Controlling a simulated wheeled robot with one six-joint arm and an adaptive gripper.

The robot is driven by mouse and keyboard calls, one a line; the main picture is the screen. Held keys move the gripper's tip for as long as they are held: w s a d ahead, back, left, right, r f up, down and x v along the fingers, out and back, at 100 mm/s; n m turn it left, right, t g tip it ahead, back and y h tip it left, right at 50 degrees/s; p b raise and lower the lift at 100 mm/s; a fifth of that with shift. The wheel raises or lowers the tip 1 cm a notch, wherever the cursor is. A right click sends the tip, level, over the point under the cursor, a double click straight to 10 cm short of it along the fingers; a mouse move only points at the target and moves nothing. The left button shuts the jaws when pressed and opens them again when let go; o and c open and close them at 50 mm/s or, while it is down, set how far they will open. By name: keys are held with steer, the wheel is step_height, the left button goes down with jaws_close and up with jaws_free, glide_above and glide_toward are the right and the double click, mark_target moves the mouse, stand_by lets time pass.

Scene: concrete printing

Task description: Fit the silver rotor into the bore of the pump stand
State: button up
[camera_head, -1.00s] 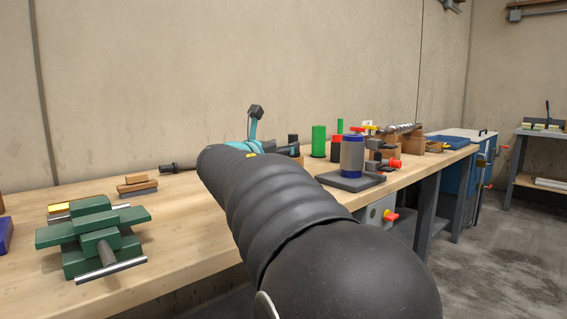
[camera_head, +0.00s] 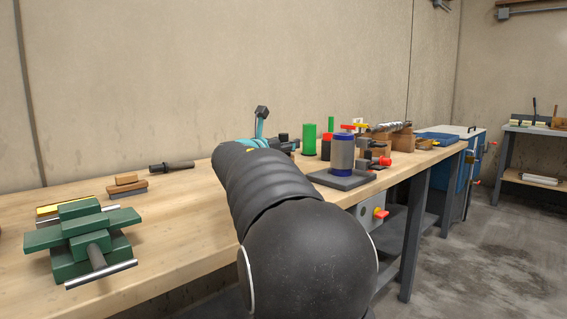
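The silver rotor (camera_head: 388,127) is a long twisted rod lying across wooden blocks toward the far right of the bench. The pump stand (camera_head: 343,178) has a dark grey flat base, and an upright silver cylinder with blue bands (camera_head: 342,153) stands on it; its bore is too small to make out from here. Red-handled dark fittings sit at its right. My dark ribbed arm reaches over the bench from the lower middle, with teal parts at its far end, left of the stand. My gripper is mostly hidden there, and its fingers cannot be made out.
A green vise (camera_head: 85,240) stands at the near left, with wooden blocks (camera_head: 126,185) and a dark bar (camera_head: 172,166) behind it. Green cylinder (camera_head: 309,139) and red-topped dark cylinder (camera_head: 326,147) stand left of the pump stand. A blue cabinet (camera_head: 455,170) is at the far right.

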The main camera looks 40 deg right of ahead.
jaws_close()
steer(key=shift+r, duration=0.2)
